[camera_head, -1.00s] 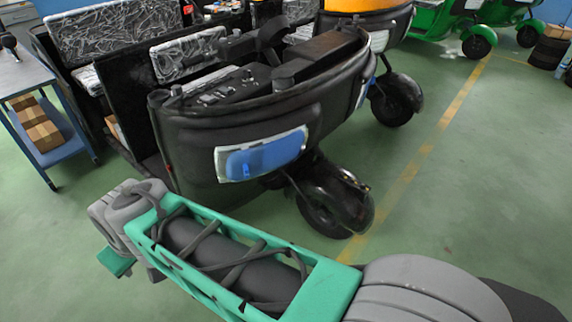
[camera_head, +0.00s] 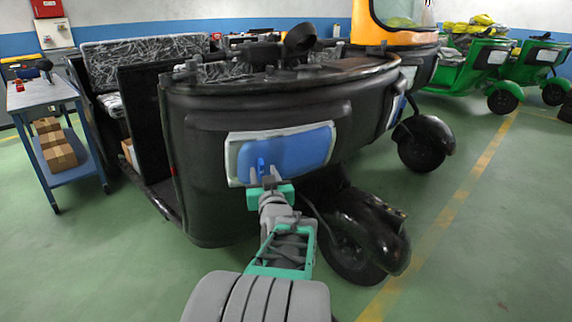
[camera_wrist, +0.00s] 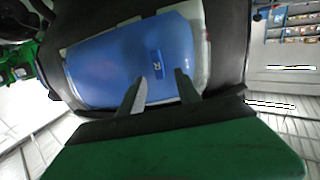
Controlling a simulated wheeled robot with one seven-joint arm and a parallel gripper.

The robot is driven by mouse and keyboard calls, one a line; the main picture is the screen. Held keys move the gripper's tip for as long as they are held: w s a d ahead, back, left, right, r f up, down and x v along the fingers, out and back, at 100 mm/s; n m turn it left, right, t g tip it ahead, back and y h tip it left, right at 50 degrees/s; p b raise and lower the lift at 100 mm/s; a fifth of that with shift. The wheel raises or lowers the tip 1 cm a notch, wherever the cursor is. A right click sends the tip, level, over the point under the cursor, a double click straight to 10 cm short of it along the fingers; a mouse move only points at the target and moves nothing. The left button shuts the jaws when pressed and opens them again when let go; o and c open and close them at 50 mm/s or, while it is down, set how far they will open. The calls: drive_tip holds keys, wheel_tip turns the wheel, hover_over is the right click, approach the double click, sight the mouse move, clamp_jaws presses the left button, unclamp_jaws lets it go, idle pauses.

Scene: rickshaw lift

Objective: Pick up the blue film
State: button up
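The blue film (camera_head: 300,150) is a rounded rectangle on the pale headlight panel on the front of a black three-wheeled rickshaw (camera_head: 200,150). It also shows in the wrist view (camera_wrist: 105,70), lying over the panel. A small darker blue tab (camera_head: 262,165) stands out from its lower left part; in the wrist view the tab (camera_wrist: 157,64) bears a letter like an R. My gripper (camera_head: 265,172) is just in front of the film's lower edge. In the wrist view my gripper (camera_wrist: 160,82) has its two fingers spread, just below the tab, with nothing between them.
The rickshaw's front wheel (camera_head: 350,250) is right of my arm. A blue-framed workbench (camera_head: 45,92) with cardboard boxes (camera_head: 58,152) stands at the left. Green rickshaws (camera_head: 490,65) stand at the back right.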

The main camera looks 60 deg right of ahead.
sight(262, 166)
drive_tip(key=x, duration=0.3)
drive_tip(key=shift+w+d+r+b, duration=0.15)
drive_tip(key=shift+w+d+b, duration=0.1)
drive_tip(key=shift+d+b, duration=0.1)
clamp_jaws()
idle(0.4)
